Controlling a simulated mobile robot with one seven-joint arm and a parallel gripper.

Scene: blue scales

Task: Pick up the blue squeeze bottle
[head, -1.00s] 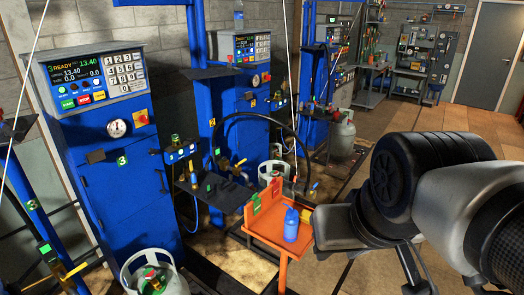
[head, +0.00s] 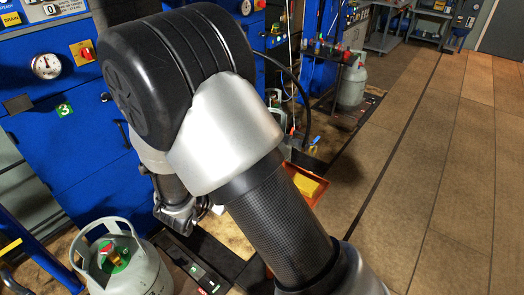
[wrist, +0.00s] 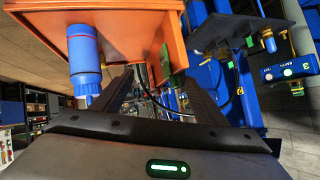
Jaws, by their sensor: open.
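The blue squeeze bottle (wrist: 84,50) shows in the wrist view at upper left, with its nozzle pointing down in that picture. It is against the orange stand (wrist: 130,22), which fills the top of the view. My gripper (wrist: 160,78) is open, with nothing between its dark fingers. The bottle lies left of the left finger in the picture, outside the gap, and its nozzle end comes close to that finger. I cannot tell whether they touch. In the head view my arm hides the bottle and most of the orange stand (head: 318,198).
A blue filling cabinet (head: 75,150) stands at left in the head view, with a grey gas cylinder (head: 130,265) before it. Another cylinder (head: 352,82) stands farther back. A dark shelf (wrist: 240,28) is beside the orange stand. The floor at right (head: 430,170) is clear.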

